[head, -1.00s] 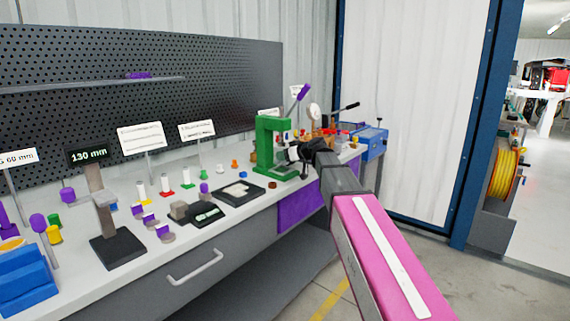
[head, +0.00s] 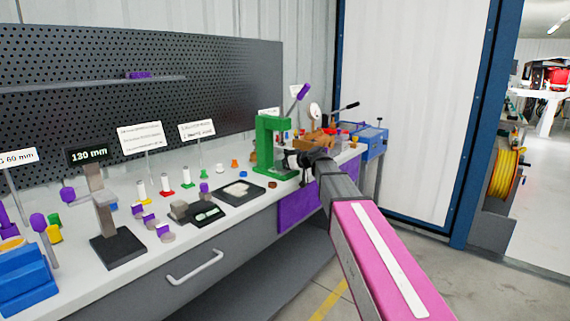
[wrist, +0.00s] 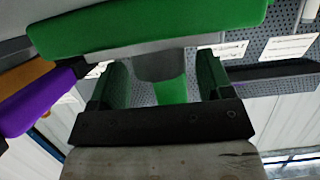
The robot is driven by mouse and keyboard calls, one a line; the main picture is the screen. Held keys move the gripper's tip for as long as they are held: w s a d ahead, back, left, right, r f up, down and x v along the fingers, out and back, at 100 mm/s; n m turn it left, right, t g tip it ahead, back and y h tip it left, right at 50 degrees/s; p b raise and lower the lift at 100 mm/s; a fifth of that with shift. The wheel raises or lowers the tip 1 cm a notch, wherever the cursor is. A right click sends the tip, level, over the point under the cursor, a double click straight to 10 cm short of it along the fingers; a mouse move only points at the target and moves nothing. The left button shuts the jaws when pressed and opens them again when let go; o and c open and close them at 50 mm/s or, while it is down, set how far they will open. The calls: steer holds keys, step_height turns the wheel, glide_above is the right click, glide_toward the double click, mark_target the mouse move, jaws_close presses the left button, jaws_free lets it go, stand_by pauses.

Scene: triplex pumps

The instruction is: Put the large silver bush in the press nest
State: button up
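In the head view the green press (head: 273,147) stands at the right part of the bench. My gripper (head: 292,160) is at its right front side, partly hidden by my wrist. In the wrist view the two dark fingers of my gripper (wrist: 165,85) stand apart. A grey rounded piece (wrist: 160,65) shows between or just beyond them; I cannot tell whether it is the large silver bush or a press part, or whether the fingers touch it. The press's green body (wrist: 150,25) fills the top of that view, close by. The nest is not clearly seen.
Left of the press lie a black tray (head: 240,193), small coloured parts and a 130 mm gauge stand (head: 105,215). A purple-handled lever (head: 302,92) rises from the press. A blue box (head: 365,142) stands beyond at the right. The floor ahead of the bench is clear.

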steer(key=shift+s+d+r, duration=0.15)
steer(key=shift+r, duration=0.05)
steer(key=v, duration=1.2)
steer(key=s+d+f+m+g+h, duration=0.25)
steer(key=s+f, duration=0.25)
steer(key=f, duration=0.6)
steer(key=s+d+f+m+g+h, duration=0.1)
steer(key=s+f+m+g+h, duration=0.2)
steer(key=f, duration=0.8)
steer(key=s+d+f+m+g+h, duration=0.1)
steer(key=s+d+f, duration=0.3)
steer(key=s+f, duration=0.4)
steer(key=s+d+f+m+g+h, duration=0.2)
steer(key=s+d+f+m+h, duration=0.2)
steer(key=s+f, duration=0.4)
steer(key=shift+s+d+h, duration=0.35)
steer(key=shift+s+d, duration=0.3)
steer(key=shift+s, duration=0.1)
